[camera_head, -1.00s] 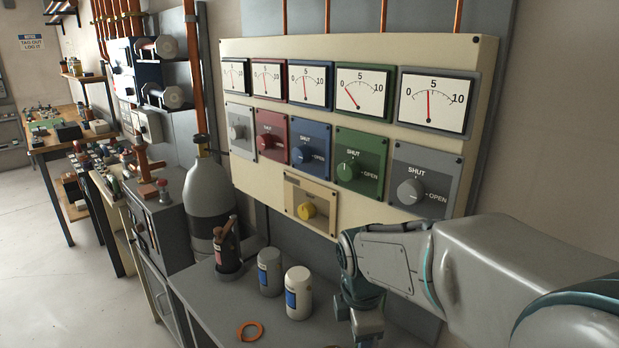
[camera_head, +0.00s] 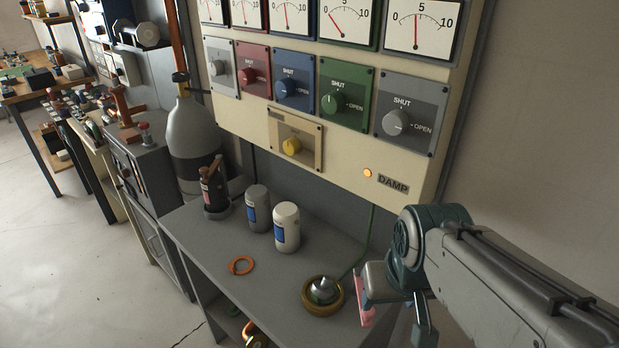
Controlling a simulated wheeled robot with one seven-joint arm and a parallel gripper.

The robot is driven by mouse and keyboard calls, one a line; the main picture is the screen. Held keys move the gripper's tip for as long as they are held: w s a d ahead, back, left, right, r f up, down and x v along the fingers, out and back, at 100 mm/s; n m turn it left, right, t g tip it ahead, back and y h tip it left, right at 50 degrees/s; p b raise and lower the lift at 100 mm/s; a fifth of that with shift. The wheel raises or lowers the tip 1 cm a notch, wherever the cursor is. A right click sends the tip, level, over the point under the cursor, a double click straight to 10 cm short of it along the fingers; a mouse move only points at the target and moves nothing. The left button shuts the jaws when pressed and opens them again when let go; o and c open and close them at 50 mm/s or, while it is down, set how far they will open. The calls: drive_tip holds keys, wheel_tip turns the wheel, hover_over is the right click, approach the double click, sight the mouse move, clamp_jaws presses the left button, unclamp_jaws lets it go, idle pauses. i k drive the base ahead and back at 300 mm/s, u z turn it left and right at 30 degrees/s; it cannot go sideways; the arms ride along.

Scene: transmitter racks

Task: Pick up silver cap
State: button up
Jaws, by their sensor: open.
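A silver, cone-topped cap (camera_head: 322,286) sits in a round brass ring base (camera_head: 323,308) on the grey bench, near its front right. My gripper (camera_head: 385,310) is just to the right of it, apart from it. One pinkish finger shows nearest the cap; the other finger is partly hidden by the wrist. The gripper is open, with nothing seen between its fingers.
A white jar (camera_head: 286,228) and a grey jar (camera_head: 257,208) stand behind the cap. An orange ring (camera_head: 240,265) lies to its left. A dark tool holder (camera_head: 214,195) stands farther back. The gauge panel (camera_head: 345,155) rises behind the bench (camera_head: 200,235).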

sight(322, 289)
drive_tip(key=k, duration=0.5)
drive_tip(key=u, duration=1.65)
drive_tip(key=i, duration=2.05)
drive_tip(key=z, duration=3.75)
